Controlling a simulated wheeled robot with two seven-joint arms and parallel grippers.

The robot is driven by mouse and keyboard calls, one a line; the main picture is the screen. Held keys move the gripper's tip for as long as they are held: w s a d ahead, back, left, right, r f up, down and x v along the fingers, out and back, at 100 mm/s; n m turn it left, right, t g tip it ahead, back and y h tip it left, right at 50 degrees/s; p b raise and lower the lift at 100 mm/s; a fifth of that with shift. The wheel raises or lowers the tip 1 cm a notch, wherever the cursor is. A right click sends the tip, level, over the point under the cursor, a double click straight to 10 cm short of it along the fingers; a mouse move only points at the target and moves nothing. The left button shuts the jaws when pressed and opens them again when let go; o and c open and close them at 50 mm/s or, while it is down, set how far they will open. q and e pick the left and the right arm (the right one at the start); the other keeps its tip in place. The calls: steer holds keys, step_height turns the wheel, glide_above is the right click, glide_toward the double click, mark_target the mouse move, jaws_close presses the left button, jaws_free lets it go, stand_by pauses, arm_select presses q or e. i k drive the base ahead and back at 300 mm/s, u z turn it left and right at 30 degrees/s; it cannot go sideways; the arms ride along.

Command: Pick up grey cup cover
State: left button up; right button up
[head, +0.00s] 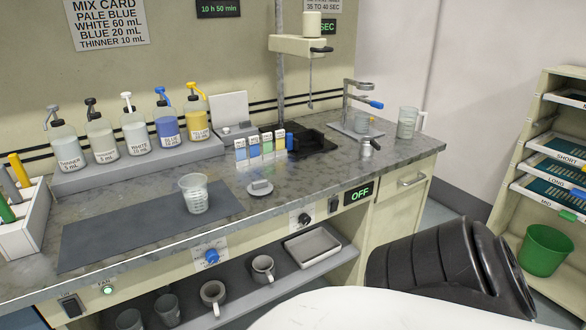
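The grey cup cover (260,188) is a small round disc with a raised knob. It lies flat on the grey stone-like worktop (330,178), near the front edge. A clear measuring cup (194,194) with markings stands to its left on a dark mat (134,228). The cover is apart from the cup and nothing touches it from above. Neither of my grippers is in view; only a black ribbed part and a white part of my own body show at the lower right.
Labelled pump bottles (134,131) stand on a raised ledge behind the mat. Small colour cards (253,148) and a mixer stand (281,75) are behind the cover. A clear jug (408,123) stands at the right end. Cups (213,293) and a tray (312,246) sit on the lower shelf.

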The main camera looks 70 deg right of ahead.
mark_target(262, 188)
steer(key=z, duration=1.35)
